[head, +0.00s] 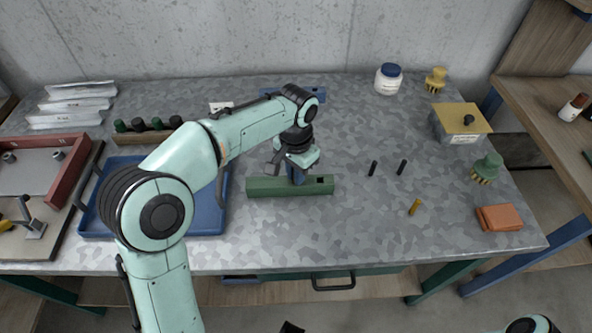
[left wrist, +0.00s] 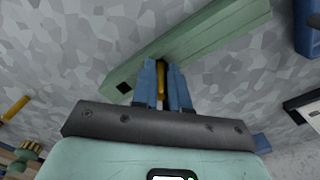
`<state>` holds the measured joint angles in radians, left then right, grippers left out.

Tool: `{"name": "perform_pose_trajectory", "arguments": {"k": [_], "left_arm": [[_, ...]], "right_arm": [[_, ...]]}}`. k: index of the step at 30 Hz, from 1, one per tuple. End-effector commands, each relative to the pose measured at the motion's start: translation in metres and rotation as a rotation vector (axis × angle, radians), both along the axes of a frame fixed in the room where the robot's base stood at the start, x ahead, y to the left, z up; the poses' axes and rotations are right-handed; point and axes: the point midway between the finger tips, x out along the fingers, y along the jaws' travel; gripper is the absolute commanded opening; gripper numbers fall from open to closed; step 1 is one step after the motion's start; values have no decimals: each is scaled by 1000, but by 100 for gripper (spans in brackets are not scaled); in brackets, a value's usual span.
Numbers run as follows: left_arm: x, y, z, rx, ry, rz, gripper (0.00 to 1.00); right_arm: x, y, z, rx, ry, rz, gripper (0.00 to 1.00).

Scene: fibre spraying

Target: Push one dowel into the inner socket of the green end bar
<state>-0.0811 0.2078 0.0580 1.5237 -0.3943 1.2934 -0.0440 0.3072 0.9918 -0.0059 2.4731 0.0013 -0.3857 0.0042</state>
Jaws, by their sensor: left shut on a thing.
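The green end bar (head: 265,187) lies on the grey table in the middle of the head view. It crosses the left wrist view diagonally (left wrist: 215,38), with a dark square socket (left wrist: 124,87) near one end. My left gripper (head: 298,177) points down at the bar. Its blue fingers (left wrist: 163,75) are shut on a yellow-brown dowel (left wrist: 162,82), which stands between them at the bar's edge or top. The inner socket and the dowel's lower end are hidden by the fingers, so I cannot tell how deep it sits. Another yellow dowel (head: 415,207) lies to the right.
A blue tray (head: 205,218) is at left, a blue bar (head: 293,94) behind. A yellow-topped box (head: 461,120), green brush (head: 487,168) and orange block (head: 499,217) are at right. The front middle is clear.

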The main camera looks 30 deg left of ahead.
Motion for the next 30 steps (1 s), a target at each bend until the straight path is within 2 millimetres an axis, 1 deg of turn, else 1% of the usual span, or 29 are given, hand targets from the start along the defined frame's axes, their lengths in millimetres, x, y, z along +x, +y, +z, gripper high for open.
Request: {"name": "perform_pose_trajectory", "arguments": {"k": [4,5,6,7,16,20,23,30], "left_arm": [[0,0,-5,0,0,0,0],[0,0,-4,0,0,0,20],[0,0,-4,0,0,0,33],[0,0,-4,0,0,0,43],[0,0,-3,0,0,0,44],[1,0,7,0,-2,0,44],[1,0,25,-1,-5,0,44],[1,0,81,-1,-5,0,44]], "right_arm": [[-1,0,-3,0,1,0,43],[-1,0,-2,0,1,0,43],[-1,0,-2,0,1,0,43],[-1,0,-2,0,1,0,43],[0,0,-2,0,0,0,43],[0,0,1,0,0,0,43],[1,0,4,1,-2,0,43],[6,0,18,0,-7,0,43]]}}
